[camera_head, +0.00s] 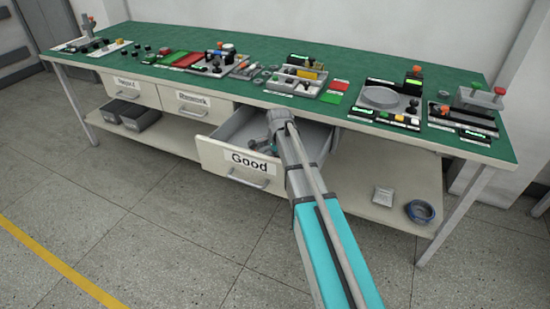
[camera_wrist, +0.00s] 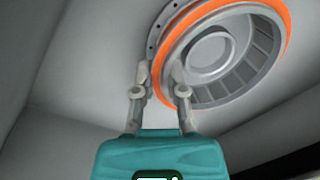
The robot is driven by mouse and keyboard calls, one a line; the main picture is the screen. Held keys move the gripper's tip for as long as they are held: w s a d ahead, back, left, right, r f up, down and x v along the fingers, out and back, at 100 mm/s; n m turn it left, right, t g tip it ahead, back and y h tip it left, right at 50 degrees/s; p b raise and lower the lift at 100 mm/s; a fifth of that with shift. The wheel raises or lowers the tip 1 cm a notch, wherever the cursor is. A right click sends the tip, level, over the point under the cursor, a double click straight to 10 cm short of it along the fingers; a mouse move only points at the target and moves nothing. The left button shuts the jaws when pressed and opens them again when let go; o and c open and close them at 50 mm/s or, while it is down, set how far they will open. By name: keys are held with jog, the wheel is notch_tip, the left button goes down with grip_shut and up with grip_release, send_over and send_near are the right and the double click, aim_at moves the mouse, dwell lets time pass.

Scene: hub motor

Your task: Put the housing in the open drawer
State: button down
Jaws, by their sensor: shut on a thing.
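The housing (camera_wrist: 232,50) is a round grey part with an orange band and a ribbed inner ring. In the wrist view it fills the upper right. My gripper (camera_wrist: 161,80) is shut on the near left part of its rim, one finger on each side of the wall. The open drawer (camera_head: 213,153), labelled "Good", sticks out from under the workbench. My arm reaches over its right side, and the gripper end is down in the drawer. Light grey drawer surfaces (camera_wrist: 75,75) surround the housing in the wrist view. In the head view the housing cannot be made out.
Two shut drawers, "Reject" (camera_head: 127,90) and "Rework" (camera_head: 196,104), are to the left. The green bench top (camera_head: 345,65) above holds several fixtures and parts. A lower shelf (camera_head: 365,189) carries grey bins (camera_head: 140,117) and a blue tape roll (camera_head: 420,211). The floor in front is clear.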

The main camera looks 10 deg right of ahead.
jog(key=c, duration=0.7)
grip_release()
jog(key=shift+r, duration=0.2)
notch_tip(320, 180, up, 12)
jog(key=s+p, duration=0.2)
jog(key=p, duration=0.9)
jog(key=shift+d+f+p, duration=0.2)
jog(key=shift+p, duration=0.2)
jog(key=s+n+g, duration=0.2)
jog(key=s+n, duration=1.3)
jog(key=s, duration=0.8)
jog(key=shift+s+a+f+n, duration=0.15)
jog(key=shift+a+n, duration=0.15)
jog(key=shift+a, duration=0.05)
